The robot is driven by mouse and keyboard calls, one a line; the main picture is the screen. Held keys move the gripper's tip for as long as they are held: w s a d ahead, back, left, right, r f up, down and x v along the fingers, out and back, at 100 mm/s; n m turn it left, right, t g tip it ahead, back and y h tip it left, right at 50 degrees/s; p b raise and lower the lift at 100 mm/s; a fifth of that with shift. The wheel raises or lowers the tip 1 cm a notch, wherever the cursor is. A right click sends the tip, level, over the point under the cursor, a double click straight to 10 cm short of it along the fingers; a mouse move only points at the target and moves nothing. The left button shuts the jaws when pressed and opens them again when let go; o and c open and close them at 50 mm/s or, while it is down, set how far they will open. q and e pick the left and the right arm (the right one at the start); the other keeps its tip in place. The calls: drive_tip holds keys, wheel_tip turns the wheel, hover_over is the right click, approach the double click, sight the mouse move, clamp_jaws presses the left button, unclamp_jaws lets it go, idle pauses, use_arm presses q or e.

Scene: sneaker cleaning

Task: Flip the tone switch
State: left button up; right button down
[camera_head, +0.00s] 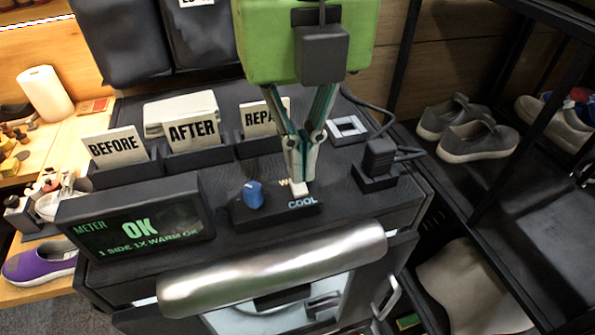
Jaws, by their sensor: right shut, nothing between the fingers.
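The tone switch (300,190) is a small pale lever on a dark panel (268,213), with "COOL" printed in front of it and a partly hidden label starting with "W" behind it. My right gripper (301,177) comes down from the top, shut and empty, with its fingertips at or just above the switch. I cannot tell whether they touch it. A blue knob (253,194) sits left of the switch on the same panel. My left gripper is not in view.
Card bins labelled BEFORE (117,148), AFTER (193,131) and a partly hidden REPA card (262,115) stand behind the panel. A black cabled device (379,160) is at right. A metallic roll (270,268) runs along the front. A shoe rack (508,215) stands right.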

sight(300, 190)
drive_tip(key=shift+r+p, duration=1.3)
drive_tip(key=shift+r, duration=0.9)
